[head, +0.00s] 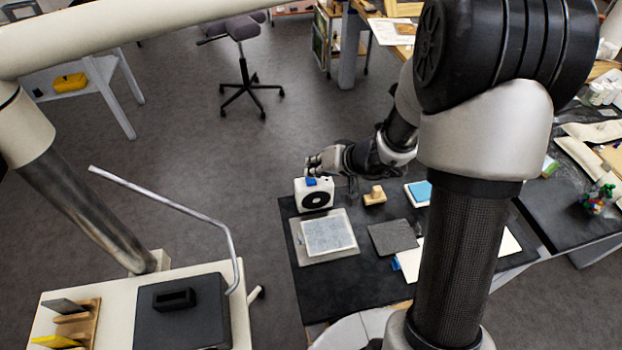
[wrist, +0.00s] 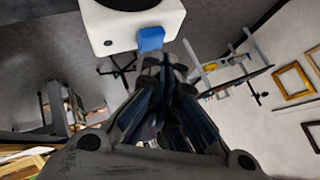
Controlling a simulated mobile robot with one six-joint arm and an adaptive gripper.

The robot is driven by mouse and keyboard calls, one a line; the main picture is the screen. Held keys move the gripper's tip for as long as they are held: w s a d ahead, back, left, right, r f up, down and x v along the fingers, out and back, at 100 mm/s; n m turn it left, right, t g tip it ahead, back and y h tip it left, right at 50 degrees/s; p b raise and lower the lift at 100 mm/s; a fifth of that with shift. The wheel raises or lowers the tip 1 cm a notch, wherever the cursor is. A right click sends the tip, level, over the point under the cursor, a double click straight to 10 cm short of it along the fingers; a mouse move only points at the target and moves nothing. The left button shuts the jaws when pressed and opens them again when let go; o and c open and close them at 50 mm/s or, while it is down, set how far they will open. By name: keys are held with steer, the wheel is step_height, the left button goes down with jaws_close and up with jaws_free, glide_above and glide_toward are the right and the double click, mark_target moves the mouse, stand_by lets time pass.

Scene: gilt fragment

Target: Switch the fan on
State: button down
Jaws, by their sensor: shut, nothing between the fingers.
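The fan (head: 315,195) is a small white box with a round black opening in its front. It stands at the far left corner of the black table. A blue part, which may be its switch, shows on its top edge in the head view, and the blue part (wrist: 151,38) is at the fan's edge in the wrist view. My gripper (head: 313,165) is just above and behind the fan in the head view. In the wrist view my gripper (wrist: 158,62) is shut and empty, its tips close to the blue part. I cannot tell whether they touch.
On the black table (head: 290,215) are a tray with a pale panel (head: 328,235), a wooden block (head: 375,195), a dark grey square (head: 392,237) and a blue-and-white box (head: 419,192). A white cart (head: 243,320) stands at the lower left. Open floor lies left of the table.

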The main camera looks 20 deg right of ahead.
steer(key=shift+f+b, duration=0.55)
steer(key=shift+b, duration=0.65)
steer(key=shift+r, duration=0.6)
steer(key=shift+r+p, duration=1.25)
steer(key=shift+r, duration=1.75)
